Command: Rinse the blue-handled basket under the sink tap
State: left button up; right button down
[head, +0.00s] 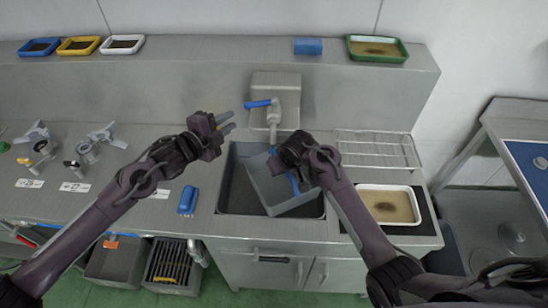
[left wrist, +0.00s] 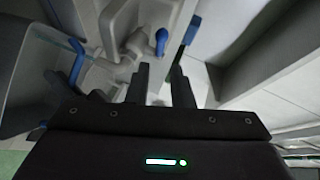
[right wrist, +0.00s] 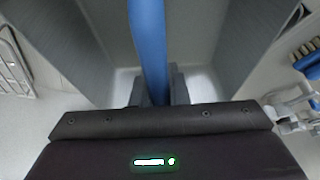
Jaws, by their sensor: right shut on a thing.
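The grey basket (head: 268,187) with a blue handle hangs tilted in the sink (head: 232,180). My right gripper (head: 292,168) is shut on the blue handle (right wrist: 148,45); its fingers are partly hidden in the head view. The tap (head: 287,92) stands behind the sink, its blue lever (head: 257,104) pointing left. My left gripper (head: 229,122) is open and empty, left of the lever and apart from it. The left wrist view shows the lever (left wrist: 161,41) beyond the fingers. A pale bluish streak (left wrist: 58,38) shows near the basket there; I cannot tell whether it is water.
A wire rack (head: 375,150) and a white tray (head: 388,206) lie right of the sink. A blue brush-like item (head: 187,200) and several valve fittings (head: 87,150) are on the counter at left. Trays, including a green one (head: 377,49), and a blue block (head: 308,46) stand on the back ledge.

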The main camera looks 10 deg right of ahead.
aim_at(246, 107)
pick_arm(q)
jog(key=shift+n+g+y, duration=0.3)
jog(key=shift+n+g, duration=0.3)
jog(key=s+r, duration=0.4)
jog(key=shift+s+r, duration=0.2)
jog(key=shift+s, duration=0.1)
grip_shut()
pick_arm(e)
jog(key=shift+r, duration=0.15)
pick_arm(q)
jog(key=x, duration=0.4)
jog(key=a+x, duration=0.1)
jog(key=x, duration=0.3)
jog(key=w+x, duration=0.1)
jog(key=x, duration=0.2)
jog(key=shift+w+f, duration=0.4)
jog(key=shift+f, duration=0.1)
jog(key=shift+w+f, duration=0.35)
jog(key=shift+w, duration=0.2)
jog(key=shift+w+a+r, duration=0.1)
jog(key=shift+w+a, duration=0.2)
jog(key=shift+w, duration=0.95)
jog(key=shift+a, duration=0.15)
pick_arm(e)
jog(key=shift+s, duration=0.15)
